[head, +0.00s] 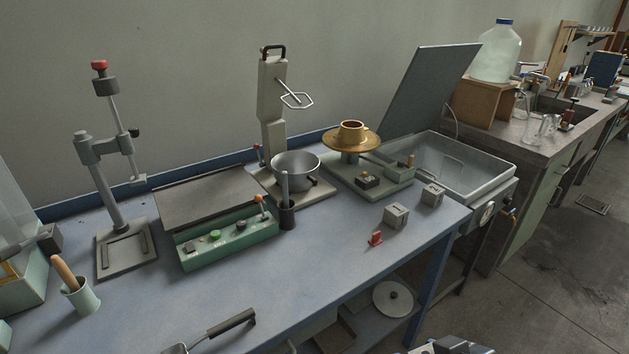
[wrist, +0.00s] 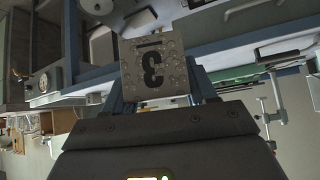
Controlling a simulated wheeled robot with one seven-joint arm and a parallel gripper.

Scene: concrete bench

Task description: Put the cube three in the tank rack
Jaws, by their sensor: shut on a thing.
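In the head view only a small dark part of my arm's end shows at the bottom edge, and cube three cannot be made out there. The open tank (head: 487,187) stands at the right end of the bench with its lid (head: 425,90) raised. A faint wire shape shows inside it, but the rack is not clear.
Two other grey cubes, a nearer one (head: 396,215) and a farther one (head: 432,194), sit near the bench's right edge, beside a small red piece (head: 375,238). A gold cup on a plate (head: 351,139) and a metal bowl (head: 296,172) stand behind.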

